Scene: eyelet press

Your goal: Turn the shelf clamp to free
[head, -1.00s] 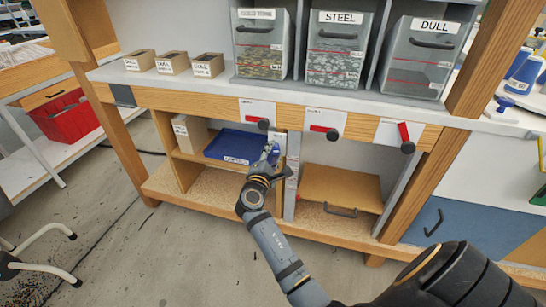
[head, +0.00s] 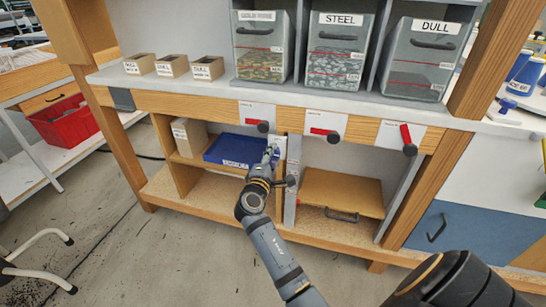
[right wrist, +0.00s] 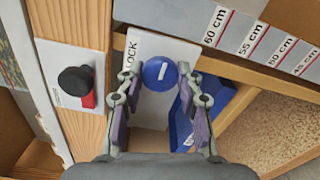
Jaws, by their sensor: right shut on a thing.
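The shelf clamp's round blue knob (right wrist: 160,73) bears a short white line and sits on a white plate (right wrist: 152,48) with the word LOCK at its left edge. In the right wrist view my right gripper (right wrist: 159,80) has its two fingers closed on either side of the knob. In the head view my right gripper (head: 270,157) reaches into the lower bay by the grey upright (head: 292,178), and hides the knob. Other lettering on the plate is not readable. My left gripper is not in view.
A blue tray (head: 226,151) lies on a shelf behind my right gripper. A centimetre scale (right wrist: 255,37) runs beside the plate. A black knob with a red lever (right wrist: 75,82) is close by on the wooden rail. A wooden shelf board (head: 342,190) stands to the right.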

